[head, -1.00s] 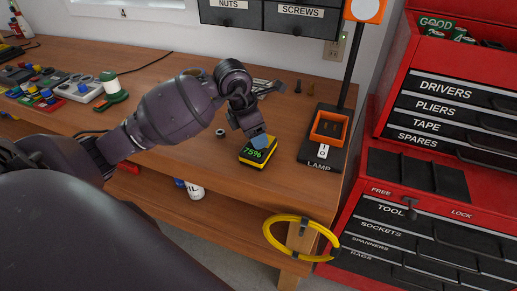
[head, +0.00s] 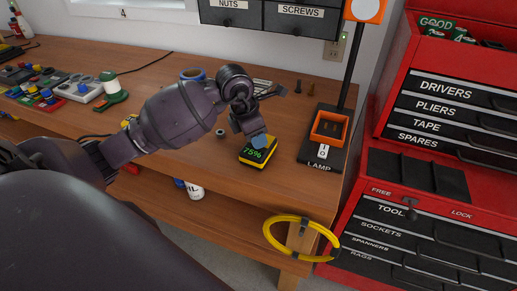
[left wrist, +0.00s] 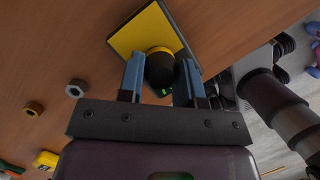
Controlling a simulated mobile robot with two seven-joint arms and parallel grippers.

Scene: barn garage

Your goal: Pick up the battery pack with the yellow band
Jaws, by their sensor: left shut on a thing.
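The battery pack (head: 259,154) is a small black block with a yellow band and a green "75%" display. It sits on the wooden bench near the front edge, left of the lamp base. My left gripper (head: 257,139) is over its top. In the left wrist view the pack's yellow face (left wrist: 135,32) shows beyond the fingers, with a dark round post (left wrist: 160,68) between the fingertips. My left gripper (left wrist: 161,82) is shut on the pack there. I cannot see a gap under the pack. My right gripper is not in view.
The black lamp base (head: 313,151) with an orange tray stands close right of the pack. A loose nut (head: 220,133) lies to the left. A yellow hose loop (head: 284,246) hangs at the bench front. The red tool cabinet (head: 455,115) stands at right.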

